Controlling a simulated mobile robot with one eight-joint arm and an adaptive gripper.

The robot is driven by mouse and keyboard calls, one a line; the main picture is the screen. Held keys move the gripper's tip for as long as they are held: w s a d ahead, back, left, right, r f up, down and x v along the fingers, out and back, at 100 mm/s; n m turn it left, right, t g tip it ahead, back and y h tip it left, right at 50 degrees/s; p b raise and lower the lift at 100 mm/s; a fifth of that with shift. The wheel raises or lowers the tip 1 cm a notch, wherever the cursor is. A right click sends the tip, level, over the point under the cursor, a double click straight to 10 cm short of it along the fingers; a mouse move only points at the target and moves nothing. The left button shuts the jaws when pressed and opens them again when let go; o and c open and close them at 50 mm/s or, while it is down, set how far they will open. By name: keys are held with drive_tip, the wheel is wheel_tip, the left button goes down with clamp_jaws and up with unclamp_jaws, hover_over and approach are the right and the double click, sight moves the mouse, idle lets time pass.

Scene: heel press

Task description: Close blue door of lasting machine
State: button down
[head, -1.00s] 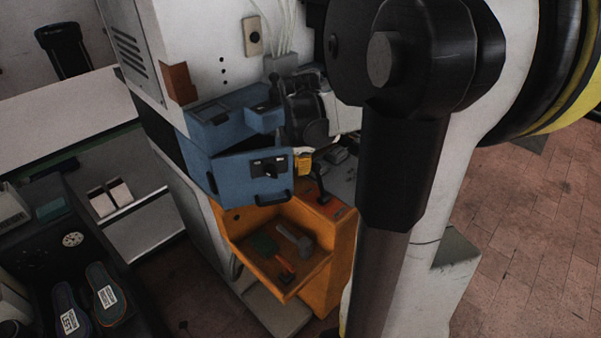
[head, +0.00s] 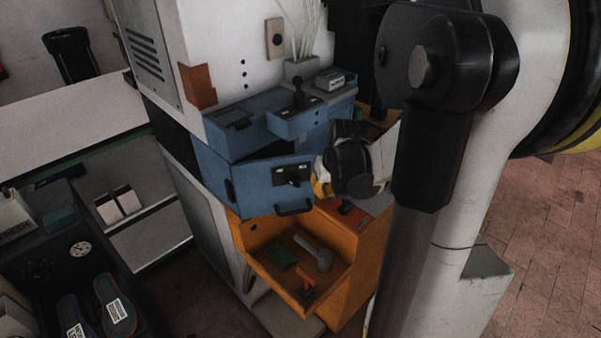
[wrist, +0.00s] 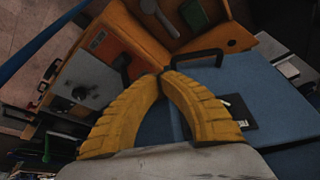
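The blue door (head: 258,188) is on the front of the white lasting machine (head: 160,40), below its blue upper housing (head: 232,118). It stands ajar, with a dark gap above its top edge. It carries a black latch plate and a black handle (head: 294,209). My gripper (head: 322,188) is at the door's right edge in the head view; whether it touches cannot be told. In the wrist view the yellow fingers (wrist: 165,76) meet at their tips with nothing visible between them. The blue door (wrist: 270,85) lies behind and right of them, its handle (wrist: 198,60) just beyond the tips.
An orange tray (head: 262,262) with tools sits below the door. A control panel with a red-orange plate (head: 347,209) is right of it. A dark rack with shoe soles (head: 117,300) stands at left. Brick floor (head: 540,220) is open at right.

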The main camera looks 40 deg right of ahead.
drive_tip(key=shift+w+d+f+b, duration=0.25)
drive_tip(key=shift+w+d+f, duration=0.15)
drive_tip(key=shift+w, duration=0.35)
drive_tip(key=shift+w+d+f+b, duration=0.25)
drive_tip(key=shift+w+d+f, duration=0.15)
drive_tip(key=shift+w, duration=0.35)
drive_tip(key=shift+w+d+f+b, duration=0.3)
drive_tip(key=shift+w+f, duration=0.2)
drive_tip(key=shift+w, duration=0.25)
drive_tip(key=w+d+n, duration=0.1)
drive_tip(key=w+d, duration=0.2)
drive_tip(key=w, duration=0.3)
drive_tip(key=shift+n+y, duration=0.3)
drive_tip(key=shift+s, duration=0.1)
